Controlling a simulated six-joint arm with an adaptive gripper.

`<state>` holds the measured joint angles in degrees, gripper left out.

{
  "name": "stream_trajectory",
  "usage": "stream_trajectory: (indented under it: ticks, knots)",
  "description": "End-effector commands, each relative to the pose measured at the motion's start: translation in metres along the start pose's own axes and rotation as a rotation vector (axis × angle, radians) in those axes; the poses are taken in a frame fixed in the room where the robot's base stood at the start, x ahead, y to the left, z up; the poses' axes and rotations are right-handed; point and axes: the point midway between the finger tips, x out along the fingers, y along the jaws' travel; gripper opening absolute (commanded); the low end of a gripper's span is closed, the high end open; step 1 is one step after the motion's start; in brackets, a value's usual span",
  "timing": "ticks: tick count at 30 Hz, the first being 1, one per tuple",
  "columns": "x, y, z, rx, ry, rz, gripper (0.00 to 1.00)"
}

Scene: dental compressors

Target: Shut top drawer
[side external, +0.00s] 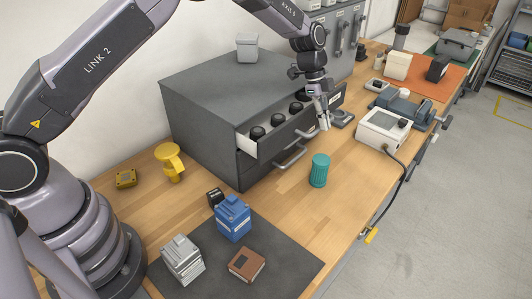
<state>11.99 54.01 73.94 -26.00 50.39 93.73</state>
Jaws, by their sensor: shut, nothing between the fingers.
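The grey drawer cabinet (205,125) stands on the wooden bench in the side external view. Its top drawer (262,150) is pulled partly out, and several dark round items (277,119) sit inside it. My gripper (324,126) points down at the front of the top drawer, near its right part. Its fingers are shut and hold nothing. I cannot tell whether the fingertips touch the drawer front. The lower drawer with its bar handle (291,158) appears closed. My gripper and wrist hide part of the top drawer's right end.
A teal ribbed cup (319,170) stands just in front of the cabinet. A white device (383,131) is to the right. A light grey container (247,47) sits on the cabinet top. A yellow item (170,162), blue box (233,218) and dark mat (290,258) lie nearer.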

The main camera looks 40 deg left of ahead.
Motion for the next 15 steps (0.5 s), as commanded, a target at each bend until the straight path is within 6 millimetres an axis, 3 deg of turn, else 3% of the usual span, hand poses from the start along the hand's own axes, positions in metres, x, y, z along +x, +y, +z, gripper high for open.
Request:
stream_trajectory:
  ticks: [6,15]
  knots:
    - [-0.014,-0.001,0.039,-0.003,0.000,0.000,0.00]
    - [-0.022,-0.001,0.062,0.000,0.000,0.001,0.00]
